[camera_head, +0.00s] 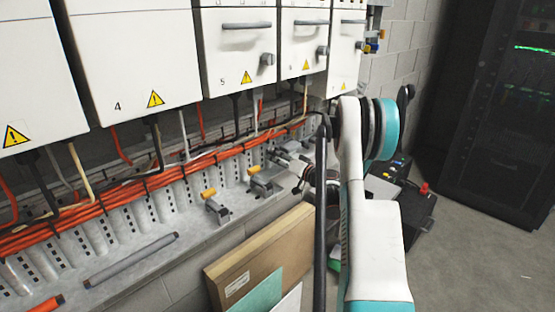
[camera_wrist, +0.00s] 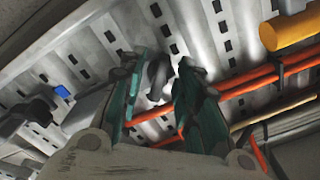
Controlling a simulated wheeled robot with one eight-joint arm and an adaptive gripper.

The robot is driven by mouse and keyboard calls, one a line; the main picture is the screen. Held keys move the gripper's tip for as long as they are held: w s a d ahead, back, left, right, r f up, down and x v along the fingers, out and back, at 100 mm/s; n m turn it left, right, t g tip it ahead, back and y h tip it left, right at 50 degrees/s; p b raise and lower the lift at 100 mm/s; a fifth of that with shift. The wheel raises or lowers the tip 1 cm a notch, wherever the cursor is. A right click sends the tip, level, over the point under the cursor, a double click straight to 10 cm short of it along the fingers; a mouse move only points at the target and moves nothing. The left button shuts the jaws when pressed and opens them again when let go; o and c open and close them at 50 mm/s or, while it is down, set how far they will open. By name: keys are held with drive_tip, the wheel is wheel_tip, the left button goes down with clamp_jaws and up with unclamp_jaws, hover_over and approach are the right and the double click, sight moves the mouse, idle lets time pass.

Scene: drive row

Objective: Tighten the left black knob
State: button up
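My gripper (camera_wrist: 160,85) shows in the wrist view with its two green-grey fingers apart. A dark rounded part (camera_wrist: 158,74), possibly a black knob, appears between the fingertips; I cannot tell whether either finger touches it. Another black knob-like part (camera_wrist: 30,114) is at the left of the wrist view, beside a grey block. In the head view my gripper (camera_head: 281,160) is low at the metal ledge, right of two yellow-handled clamps, and my arm partly hides that area. Which part is the left black knob is unclear.
Yellow-handled clamps (camera_head: 215,208) (camera_head: 262,180) stand on the ledge. Orange cables (camera_head: 150,180) run along the slotted rail behind them. White drive cabinets (camera_head: 130,55) hang above. A cardboard box (camera_head: 250,258) leans below. Open floor (camera_head: 470,260) is at the right.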

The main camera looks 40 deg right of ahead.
clamp_jaws()
drive_tip(key=m, duration=1.9)
drive_tip(key=shift+r+m, duration=0.4)
idle(0.5)
unclamp_jaws()
